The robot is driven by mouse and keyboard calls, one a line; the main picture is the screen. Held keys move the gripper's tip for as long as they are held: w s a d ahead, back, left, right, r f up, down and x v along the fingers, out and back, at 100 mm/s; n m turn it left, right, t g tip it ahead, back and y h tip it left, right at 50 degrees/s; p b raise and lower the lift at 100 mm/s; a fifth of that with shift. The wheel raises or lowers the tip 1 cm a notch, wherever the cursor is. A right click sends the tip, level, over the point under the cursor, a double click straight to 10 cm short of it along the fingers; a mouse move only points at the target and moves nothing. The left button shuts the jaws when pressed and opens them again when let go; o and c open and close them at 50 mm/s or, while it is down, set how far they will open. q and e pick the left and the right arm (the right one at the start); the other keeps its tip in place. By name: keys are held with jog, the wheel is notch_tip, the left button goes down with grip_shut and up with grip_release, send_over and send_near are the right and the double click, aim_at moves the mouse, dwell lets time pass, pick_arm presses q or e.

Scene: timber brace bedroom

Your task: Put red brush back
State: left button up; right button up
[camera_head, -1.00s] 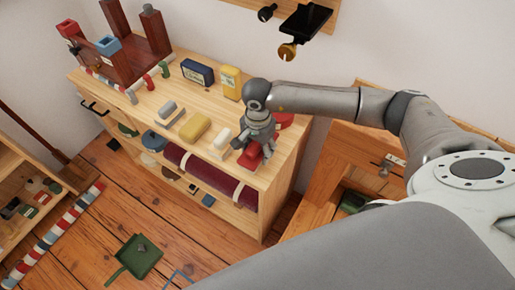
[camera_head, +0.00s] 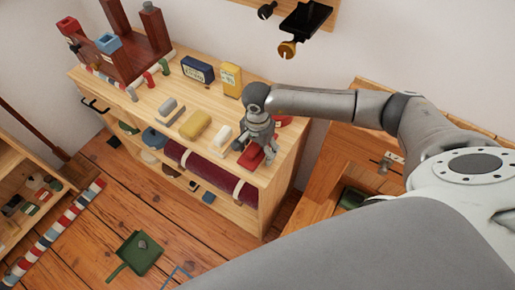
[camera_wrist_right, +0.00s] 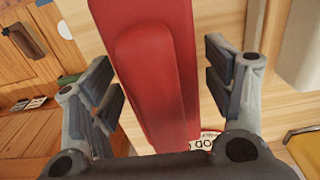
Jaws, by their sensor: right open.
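The red brush (camera_head: 252,157) lies on the wooden cabinet top near its front right edge, partly hidden by my right gripper (camera_head: 257,146). In the right wrist view the red brush (camera_wrist_right: 155,65) runs lengthwise between the two fingers of my right gripper (camera_wrist_right: 163,90). The fingers are apart, one on each side of the brush, with visible gaps. To the left of it on the cabinet top are a white brush-like block (camera_head: 222,137), a yellow one (camera_head: 196,124) and a grey one (camera_head: 171,110). My left gripper is not in view.
The wooden cabinet top (camera_head: 150,98) also holds a blue box (camera_head: 198,69), a yellow box (camera_head: 231,79) and a red object (camera_head: 284,121) behind my right gripper. A rolled dark red mat (camera_head: 208,172) hangs at the cabinet front. A green dustpan (camera_head: 139,254) lies on the floor.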

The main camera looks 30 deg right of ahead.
jog(key=shift+r, duration=0.2)
jog(key=shift+w+r, duration=0.1)
jog(key=shift+r, duration=0.2)
notch_tip(320, 180, up, 11)
jog(key=b, duration=0.2)
jog(key=shift+r+b, duration=0.15)
jog(key=shift+b, duration=0.2)
jog(key=shift+s, duration=0.2)
